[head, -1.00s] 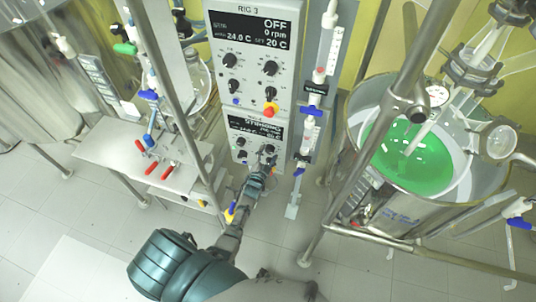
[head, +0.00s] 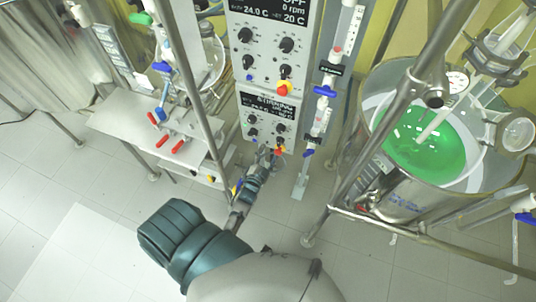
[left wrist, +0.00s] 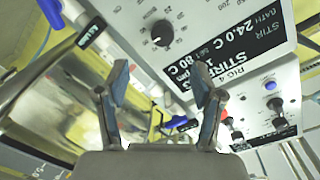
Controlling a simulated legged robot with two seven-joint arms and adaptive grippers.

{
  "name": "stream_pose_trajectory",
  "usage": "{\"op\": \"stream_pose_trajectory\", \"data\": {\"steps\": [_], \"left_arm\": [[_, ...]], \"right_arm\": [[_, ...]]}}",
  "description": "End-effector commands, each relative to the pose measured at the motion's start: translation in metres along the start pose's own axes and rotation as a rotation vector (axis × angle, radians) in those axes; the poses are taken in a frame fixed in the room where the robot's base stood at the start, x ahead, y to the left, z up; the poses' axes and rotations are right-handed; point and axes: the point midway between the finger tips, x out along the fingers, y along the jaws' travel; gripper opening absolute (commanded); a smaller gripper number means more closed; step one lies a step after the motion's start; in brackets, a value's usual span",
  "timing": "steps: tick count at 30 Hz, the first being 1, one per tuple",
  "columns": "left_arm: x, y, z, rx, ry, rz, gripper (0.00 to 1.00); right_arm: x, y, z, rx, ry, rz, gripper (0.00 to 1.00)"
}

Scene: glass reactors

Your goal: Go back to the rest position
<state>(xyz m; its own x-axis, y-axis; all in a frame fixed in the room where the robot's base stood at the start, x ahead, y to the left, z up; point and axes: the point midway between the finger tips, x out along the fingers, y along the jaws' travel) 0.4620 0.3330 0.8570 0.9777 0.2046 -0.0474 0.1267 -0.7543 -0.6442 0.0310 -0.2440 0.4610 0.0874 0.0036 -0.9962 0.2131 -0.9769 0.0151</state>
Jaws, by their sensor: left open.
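My left gripper (head: 266,158) is at the lower edge of the lower control panel (head: 262,105) in the head view, beside its orange-red button (head: 279,151). In the left wrist view the two fingers of the left gripper (left wrist: 160,85) stand apart with nothing between them. Whether the fingers touch the panel cannot be told from the head view. My right gripper is not in view.
The upper panel (head: 262,50) has knobs and a red-yellow button. A steel vessel with green liquid (head: 425,145) stands right, behind metal posts (head: 400,100). A bench with red-handled valves (head: 170,143) stands left. Light floor (head: 90,230) is clear at lower left.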

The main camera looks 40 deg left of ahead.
Motion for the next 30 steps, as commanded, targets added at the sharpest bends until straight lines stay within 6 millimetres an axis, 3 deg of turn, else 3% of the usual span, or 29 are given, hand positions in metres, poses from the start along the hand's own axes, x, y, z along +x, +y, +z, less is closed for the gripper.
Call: {"op": "stream_pose_trajectory", "data": {"steps": [14, 17, 20, 23, 27, 30], "left_arm": [[0.000, 0.001, 0.001, -0.001, -0.001, 0.002, 0.67], [-0.003, 0.016, 0.011, -0.019, -0.026, 0.036, 0.67], [-0.015, 0.055, 0.038, -0.066, -0.096, 0.122, 0.67], [-0.043, 0.112, 0.080, -0.131, -0.214, 0.249, 0.67], [-0.107, 0.190, 0.145, -0.210, -0.420, 0.432, 0.67], [-0.166, 0.232, 0.190, -0.247, -0.581, 0.542, 0.67]], "right_arm": [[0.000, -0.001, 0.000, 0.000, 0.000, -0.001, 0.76], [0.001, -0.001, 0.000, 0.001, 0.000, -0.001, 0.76], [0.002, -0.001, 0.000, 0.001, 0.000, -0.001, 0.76], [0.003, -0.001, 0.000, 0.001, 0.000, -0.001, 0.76], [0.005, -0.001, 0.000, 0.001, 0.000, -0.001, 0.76], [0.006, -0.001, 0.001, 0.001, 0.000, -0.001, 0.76]]}}
